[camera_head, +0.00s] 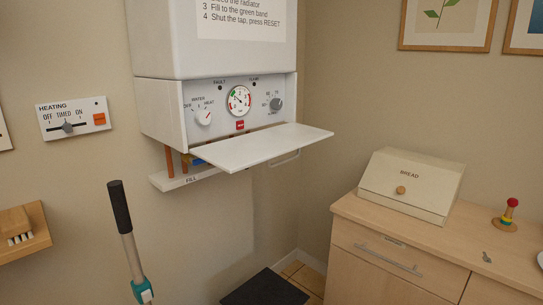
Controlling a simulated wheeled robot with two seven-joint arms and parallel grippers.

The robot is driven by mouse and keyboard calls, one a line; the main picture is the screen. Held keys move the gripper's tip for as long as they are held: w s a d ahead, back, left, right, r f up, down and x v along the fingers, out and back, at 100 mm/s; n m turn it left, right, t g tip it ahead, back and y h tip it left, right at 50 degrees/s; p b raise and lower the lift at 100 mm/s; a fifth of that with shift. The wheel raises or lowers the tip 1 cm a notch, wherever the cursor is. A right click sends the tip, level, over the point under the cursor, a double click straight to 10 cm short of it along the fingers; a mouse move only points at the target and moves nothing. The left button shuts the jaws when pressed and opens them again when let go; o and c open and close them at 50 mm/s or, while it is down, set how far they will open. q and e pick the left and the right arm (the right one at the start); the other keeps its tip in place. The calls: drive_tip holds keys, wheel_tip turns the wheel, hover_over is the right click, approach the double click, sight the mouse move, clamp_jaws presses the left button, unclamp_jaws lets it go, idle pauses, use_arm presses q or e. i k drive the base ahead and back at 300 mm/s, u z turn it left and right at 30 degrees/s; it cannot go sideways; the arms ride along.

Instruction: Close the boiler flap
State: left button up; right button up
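The white boiler (210,40) hangs on the wall at the upper middle of the head view. Its white flap (265,147) is open and sticks out roughly level below the control panel. A thin wire-like handle (286,159) shows under the flap's right side. The uncovered control panel (172,100) carries a water/heat knob (203,117), a round gauge (239,99), a red button (240,125) and a grey knob (276,105). Neither of my grippers is in view.
Pipes and a shelf marked FILL (190,179) sit under the boiler. A black-gripped pole (121,210) stands at the lower left. A wooden cabinet (400,245) with a bread box (410,184) stands at the right. Space in front of the flap looks clear.

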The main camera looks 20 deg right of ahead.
sight(233, 155)
drive_tip(key=z, duration=0.45)
drive_tip(key=i, duration=0.75)
drive_tip(key=z, duration=0.3)
